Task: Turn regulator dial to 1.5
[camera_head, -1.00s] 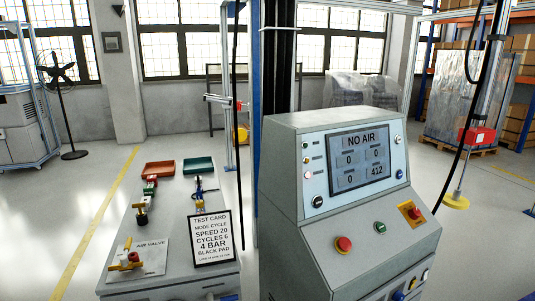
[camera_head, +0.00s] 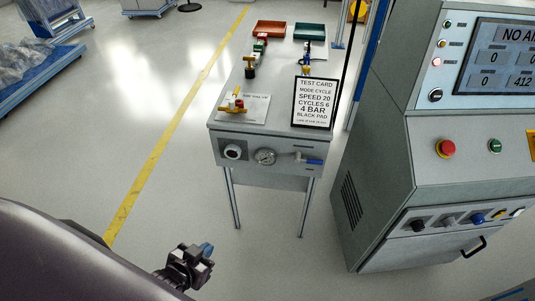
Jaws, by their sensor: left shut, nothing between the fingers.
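A round dark knob with a pale face (camera_head: 232,151), which looks like the regulator dial, sits on the front panel of the small grey bench (camera_head: 275,178). A round gauge (camera_head: 265,157) is just right of it. Any numbers on the dial are too small to read. My left gripper (camera_head: 206,254) is low in the picture, below and left of the bench, apart from the dial. It is shut and empty. My right gripper is not in view.
A blue-handled valve (camera_head: 310,160) is right of the gauge. A test card (camera_head: 315,102) and brass-and-red air valve (camera_head: 234,105) are on the bench top. The grey console (camera_head: 375,165) stands close on the right. Floor left of the bench is clear.

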